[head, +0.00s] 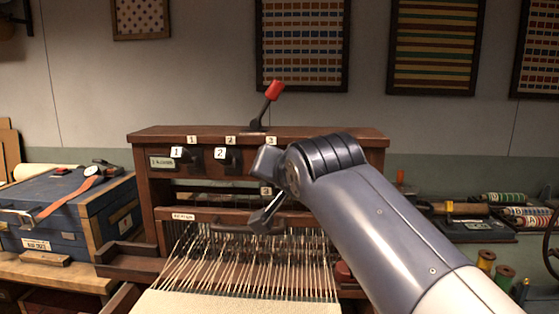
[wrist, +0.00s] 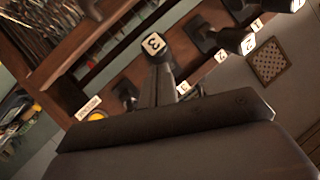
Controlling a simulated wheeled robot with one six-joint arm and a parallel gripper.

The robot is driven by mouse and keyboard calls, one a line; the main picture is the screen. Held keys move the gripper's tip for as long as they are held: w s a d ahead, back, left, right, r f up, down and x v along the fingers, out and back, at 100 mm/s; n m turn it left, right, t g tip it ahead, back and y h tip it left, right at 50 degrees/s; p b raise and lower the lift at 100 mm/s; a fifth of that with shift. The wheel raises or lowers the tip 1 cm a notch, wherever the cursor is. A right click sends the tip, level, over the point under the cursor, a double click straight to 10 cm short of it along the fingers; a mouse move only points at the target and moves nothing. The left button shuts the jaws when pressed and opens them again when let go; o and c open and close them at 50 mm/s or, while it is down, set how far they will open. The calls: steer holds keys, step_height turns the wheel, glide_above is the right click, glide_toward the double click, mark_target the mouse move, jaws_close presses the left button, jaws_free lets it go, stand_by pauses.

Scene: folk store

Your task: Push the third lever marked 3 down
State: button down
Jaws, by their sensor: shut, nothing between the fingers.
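The dark wooden loom (head: 355,140) stands ahead. Lever 1 (head: 177,152) and lever 2 (head: 220,153) have white numbered faces at the same height. The white face of lever 3 (head: 266,190) shows lower, partly covered by my arm's end. In the wrist view, lever 3 (wrist: 153,43) is just beyond my fingertips, with lever 2 (wrist: 248,45) and lever 1 (wrist: 295,5) to the right. My gripper (wrist: 164,76) is shut and empty, its tips overlapping the lower part of lever 3 in the picture. I cannot tell whether they touch.
A red-knobbed handle (head: 271,95) rises from the loom's top. Pale warp threads (head: 250,265) stretch below the levers. A blue chest (head: 70,212) stands on the left bench; thread spools (head: 503,275) are at right. A yellow round thing (wrist: 97,115) shows in the wrist view.

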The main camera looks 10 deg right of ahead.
steer(key=shift+f+t+b, duration=0.5)
steer(key=shift+f+b, duration=0.35)
steer(key=shift+b, duration=0.3)
steer(key=shift+f+b, duration=0.2)
steer(key=shift+b, duration=0.15)
steer(key=shift+r, duration=0.15)
